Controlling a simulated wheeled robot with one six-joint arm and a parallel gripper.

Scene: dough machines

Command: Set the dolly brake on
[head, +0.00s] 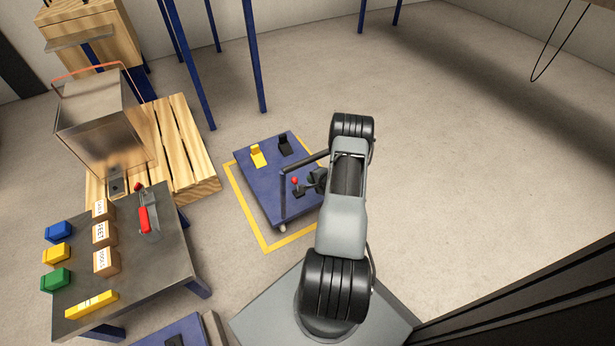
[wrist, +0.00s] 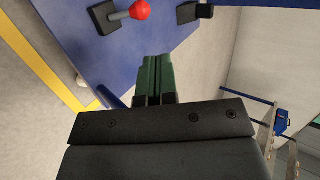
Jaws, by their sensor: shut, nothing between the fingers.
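The blue dolly (head: 264,185) stands on the floor inside a yellow outline. A small lever with a red ball knob (head: 295,181) rises from a black base on its deck. In the wrist view, the red knob (wrist: 140,10) and its black base (wrist: 104,18) show at the top, beyond my fingertips. My gripper (head: 310,181) is just right of the lever in the head view. Its green fingers (wrist: 153,68) are shut together and empty, apart from the knob. My arm hides the dolly's right part. No label shows which dolly part is the brake.
The dolly also carries a yellow piece (head: 257,155), a black piece (head: 285,146) and a dark rail near my gripper. A table (head: 165,262) with coloured blocks and a red-handled lever stands left. A wooden pallet (head: 190,160) is behind it. Floor at right is clear.

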